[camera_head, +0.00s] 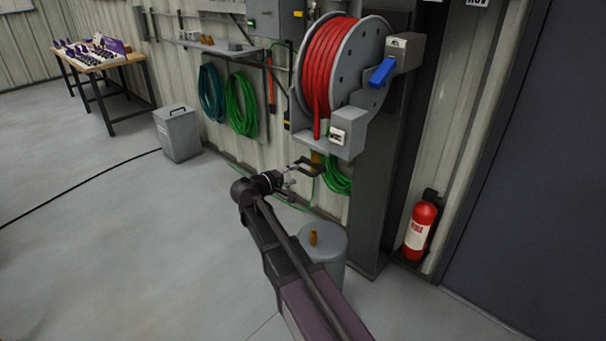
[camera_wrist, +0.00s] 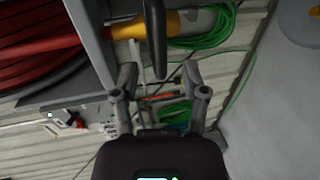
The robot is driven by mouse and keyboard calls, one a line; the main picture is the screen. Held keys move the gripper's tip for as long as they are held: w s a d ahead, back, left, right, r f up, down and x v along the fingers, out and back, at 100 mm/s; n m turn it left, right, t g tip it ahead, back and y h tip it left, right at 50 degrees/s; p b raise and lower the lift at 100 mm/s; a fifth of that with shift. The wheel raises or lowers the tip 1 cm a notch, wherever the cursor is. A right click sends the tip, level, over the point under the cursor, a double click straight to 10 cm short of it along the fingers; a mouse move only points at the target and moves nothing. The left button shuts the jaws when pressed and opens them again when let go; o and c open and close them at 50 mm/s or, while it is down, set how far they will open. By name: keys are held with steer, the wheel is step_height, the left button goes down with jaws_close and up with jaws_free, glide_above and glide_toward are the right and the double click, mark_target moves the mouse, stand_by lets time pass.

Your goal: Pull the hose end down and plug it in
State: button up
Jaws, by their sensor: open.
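The red hose (camera_head: 325,65) is wound on a grey wall reel; it also shows at the left of the wrist view (camera_wrist: 35,45). Its yellow-orange end piece (camera_wrist: 145,26) sticks out from the reel's bracket, and is partly hidden behind my gripper in the head view. A dark bar (camera_wrist: 155,45) crosses in front of it and reaches toward the gap between my fingers. My gripper (camera_head: 291,177) is open below the reel; in the wrist view its fingers (camera_wrist: 165,84) are apart with nothing gripped. A brass fitting (camera_head: 313,238) stands on a grey drum (camera_head: 330,262) below.
A reel box with a blue lever (camera_head: 382,72) sits right of the reel, beside a dark column (camera_head: 375,190). Green hoses (camera_head: 241,105) hang on the wall. A red extinguisher (camera_head: 420,230) is at right. A grey bin (camera_head: 178,135) stands left; the left floor is mostly clear.

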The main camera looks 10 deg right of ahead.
mark_target(302, 171)
steer(key=shift+b+x, duration=0.45)
steer(key=shift+x, duration=2.35)
steer(key=shift+a, duration=0.1)
jaws_close()
